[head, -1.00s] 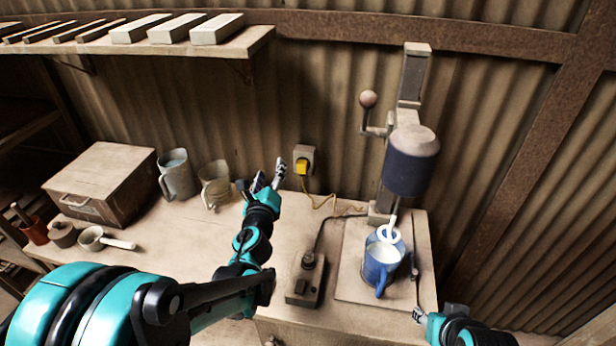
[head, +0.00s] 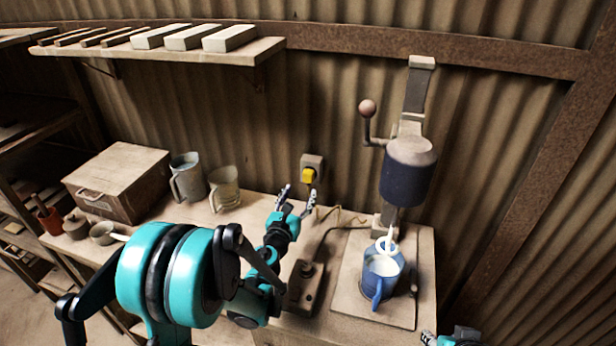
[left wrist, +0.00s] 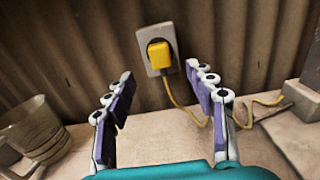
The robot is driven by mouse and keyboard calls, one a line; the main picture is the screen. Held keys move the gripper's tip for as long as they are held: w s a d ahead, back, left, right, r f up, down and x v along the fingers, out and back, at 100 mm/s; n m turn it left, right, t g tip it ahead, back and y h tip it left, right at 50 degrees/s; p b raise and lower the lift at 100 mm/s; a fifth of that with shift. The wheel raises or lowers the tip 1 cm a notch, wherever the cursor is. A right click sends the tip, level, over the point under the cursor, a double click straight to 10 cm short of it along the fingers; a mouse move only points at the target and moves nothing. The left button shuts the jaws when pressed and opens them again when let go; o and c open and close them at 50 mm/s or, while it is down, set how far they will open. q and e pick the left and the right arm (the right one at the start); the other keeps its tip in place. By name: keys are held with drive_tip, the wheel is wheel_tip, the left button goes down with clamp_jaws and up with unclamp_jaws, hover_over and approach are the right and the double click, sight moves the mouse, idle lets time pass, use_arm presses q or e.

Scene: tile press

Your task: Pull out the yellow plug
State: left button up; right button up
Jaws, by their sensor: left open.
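The yellow plug (head: 308,175) sits in the grey wall socket (head: 312,161) on the corrugated wall above the bench. In the left wrist view the plug (left wrist: 159,54) is seated in the socket plate (left wrist: 147,38), its yellow cord hanging down to the right. My left gripper (head: 297,197) is open and empty, just in front of and below the plug. In the left wrist view its fingers (left wrist: 162,92) are spread wide, with the plug beyond them and between their lines. My right gripper (head: 428,338) only partly shows at the bottom edge; its jaws are unclear.
A control box (head: 304,288) sits in front of the socket. Metal mugs (head: 224,188) and a wooden box (head: 120,180) stand to the left. A shelf (head: 170,62) hangs above.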

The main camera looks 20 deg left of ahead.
sight(307, 179)
use_arm(q)
drive_tip(key=shift+w+d, duration=0.15)
drive_tip(key=shift+w, duration=3.8)
use_arm(e)
drive_tip(key=shift+r, duration=0.1)
drive_tip(key=shift+f, duration=0.25)
use_arm(q)
clamp_jaws()
drive_tip(key=shift+s, duration=0.15)
drive_tip(key=shift+s+b, duration=0.5)
drive_tip(key=shift+s, duration=2.4)
use_arm(e)
drive_tip(key=shift+f, duration=0.35)
